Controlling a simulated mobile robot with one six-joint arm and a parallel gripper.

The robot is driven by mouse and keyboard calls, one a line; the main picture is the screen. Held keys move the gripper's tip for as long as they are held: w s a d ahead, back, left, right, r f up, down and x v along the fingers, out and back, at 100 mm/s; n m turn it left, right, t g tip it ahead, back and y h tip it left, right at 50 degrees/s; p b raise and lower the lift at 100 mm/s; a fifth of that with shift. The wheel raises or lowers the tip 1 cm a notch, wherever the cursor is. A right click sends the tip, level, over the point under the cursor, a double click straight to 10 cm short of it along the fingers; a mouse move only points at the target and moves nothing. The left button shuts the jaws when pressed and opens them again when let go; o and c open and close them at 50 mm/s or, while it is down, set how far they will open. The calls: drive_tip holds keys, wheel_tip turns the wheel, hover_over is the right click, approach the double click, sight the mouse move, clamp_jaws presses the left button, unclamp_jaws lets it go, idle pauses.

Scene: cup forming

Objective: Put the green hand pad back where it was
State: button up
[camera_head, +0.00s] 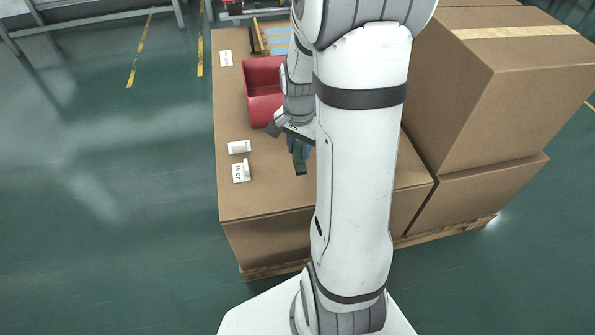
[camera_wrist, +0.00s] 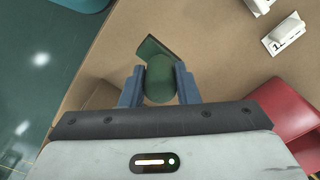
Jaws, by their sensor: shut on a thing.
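The green hand pad (camera_wrist: 159,80) is between the two blue fingers of my gripper (camera_wrist: 160,88) in the wrist view, and the fingers are shut on it. It has a rounded knob held by the fingers and a flat dark green plate beyond it. In the head view the green hand pad (camera_head: 300,163) hangs below my gripper (camera_head: 298,146), over the near part of the cardboard surface. Whether the pad touches the cardboard cannot be told. My arm hides the area to the right of it.
A red bin (camera_head: 262,112) stands behind my gripper. Large cardboard boxes (camera_head: 500,75) are stacked at the right. The cardboard near the front left corner is clear.

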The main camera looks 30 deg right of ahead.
sight(299, 162)
drive_tip(key=shift+f+b, duration=0.85)
drive_tip(key=shift+f, duration=1.9)
drive_tip(key=shift+f, duration=0.2)
drive_tip(key=o, duration=1.1)
drive_tip(key=shift+c, duration=0.2)
wheel_tip(299, 162, up, 12)
drive_tip(key=p, duration=0.4)
drive_tip(key=shift+a+r, duration=0.1)
drive_tip(key=shift+r, duration=0.1)
drive_tip(key=s+a+r+n+t, duration=0.1)
drive_tip(key=s+a+r+n, duration=0.5)
drive_tip(key=s+a+n, duration=0.5)
drive_tip(key=shift+s+a+n, duration=0.4)
drive_tip(key=shift+a+n, duration=0.2)
